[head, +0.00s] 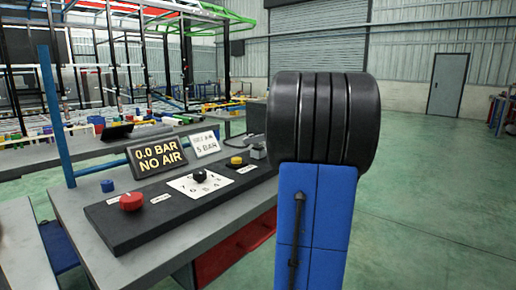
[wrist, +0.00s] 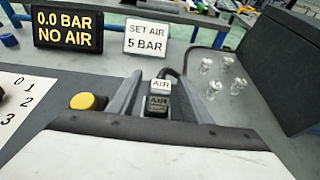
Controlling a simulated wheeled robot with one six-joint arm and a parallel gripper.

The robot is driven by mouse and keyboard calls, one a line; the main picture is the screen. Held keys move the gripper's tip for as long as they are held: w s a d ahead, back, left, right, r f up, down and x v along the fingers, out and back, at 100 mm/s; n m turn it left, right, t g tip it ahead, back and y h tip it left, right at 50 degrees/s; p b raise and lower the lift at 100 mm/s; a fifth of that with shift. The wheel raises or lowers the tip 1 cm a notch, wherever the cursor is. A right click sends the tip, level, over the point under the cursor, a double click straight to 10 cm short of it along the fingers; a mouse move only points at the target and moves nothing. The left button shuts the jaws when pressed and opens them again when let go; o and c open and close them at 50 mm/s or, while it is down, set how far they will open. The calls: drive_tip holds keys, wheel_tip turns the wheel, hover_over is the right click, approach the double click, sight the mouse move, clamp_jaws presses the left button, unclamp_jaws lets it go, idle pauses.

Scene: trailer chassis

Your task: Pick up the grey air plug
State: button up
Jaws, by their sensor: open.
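My gripper (wrist: 156,92) is open in the wrist view, its two grey fingers pointing forward over the bench. The grey air plug (wrist: 157,105), a small dark block marked AIR, shows between the fingers. A white AIR label (wrist: 160,86) stands just behind it, and a dark cable runs behind that. I cannot tell whether either finger touches the plug. Its lower part is hidden by the dark gripper body. In the head view a small grey block (head: 258,152), likely the plug, is at the bench's right end; my gripper is hidden there.
The display (wrist: 68,27) reads 0.0 BAR NO AIR, beside a SET AIR 5 BAR sign (wrist: 146,38). A yellow knob (wrist: 88,102) is left of the fingers. Several clear small pieces (wrist: 213,89) and a dark case (wrist: 268,75) lie to the right. A red knob (head: 131,201) is farther left.

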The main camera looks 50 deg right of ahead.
drive_tip(key=x, duration=0.3)
clamp_jaws()
